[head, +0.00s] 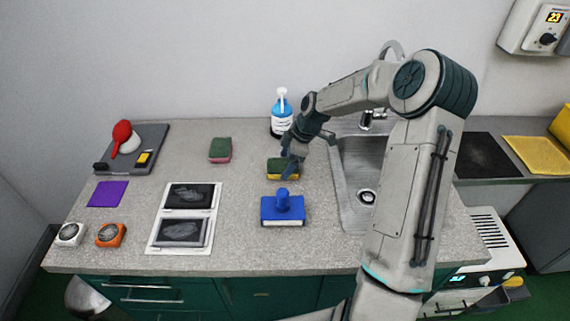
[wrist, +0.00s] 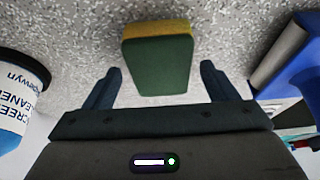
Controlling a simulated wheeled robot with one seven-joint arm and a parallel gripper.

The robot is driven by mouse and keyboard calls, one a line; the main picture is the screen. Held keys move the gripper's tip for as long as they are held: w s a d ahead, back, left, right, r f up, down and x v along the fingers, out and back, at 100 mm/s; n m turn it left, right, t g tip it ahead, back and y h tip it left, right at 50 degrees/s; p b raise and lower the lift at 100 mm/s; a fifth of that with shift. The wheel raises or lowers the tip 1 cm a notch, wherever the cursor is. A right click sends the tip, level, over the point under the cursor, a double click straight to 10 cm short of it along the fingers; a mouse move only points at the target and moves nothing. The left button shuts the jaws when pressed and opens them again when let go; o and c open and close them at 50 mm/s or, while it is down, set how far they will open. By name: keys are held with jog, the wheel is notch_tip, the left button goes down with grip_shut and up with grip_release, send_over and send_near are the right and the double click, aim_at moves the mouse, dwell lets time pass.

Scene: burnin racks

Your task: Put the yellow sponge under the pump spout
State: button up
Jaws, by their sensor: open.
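The yellow sponge (head: 283,174) with a dark green top lies on the grey counter, behind the blue stamp-like block. My gripper (head: 289,163) is just over it. In the wrist view the sponge (wrist: 158,62) lies ahead of the gap between my open fingers (wrist: 158,88), green face toward the camera and yellow edge at the far side. Nothing is held. The pump bottle (head: 281,118), blue with a white pump top, stands upright behind the sponge. In the wrist view only part of the bottle (wrist: 18,105) shows at left, and its spout is out of view there.
A blue block with a handle (head: 283,208) is close in front of the sponge; it also shows in the wrist view (wrist: 290,60). A pink and green sponge (head: 220,150) lies to the left. The sink (head: 358,180) is at right. Counter between the two sponges is clear.

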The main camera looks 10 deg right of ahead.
jog(key=w+v, duration=0.1)
jog(key=v, duration=0.9)
jog(key=s+a+r+m+h, duration=0.1)
jog(key=s+m, duration=0.4)
jog(key=s, duration=0.5)
jog(key=s+a+r+m+t+h, duration=0.1)
jog(key=s+r+m, duration=0.3)
jog(key=s, duration=0.6)
jog(key=s+a+r+m+t+h, duration=0.1)
jog(key=s+a+r+m+h, duration=0.1)
jog(key=s+m, duration=0.4)
jog(key=shift+s+a+r+m+h+b, duration=0.25)
jog(key=shift+s+m+b, duration=0.2)
jog(key=shift+s, duration=1.8)
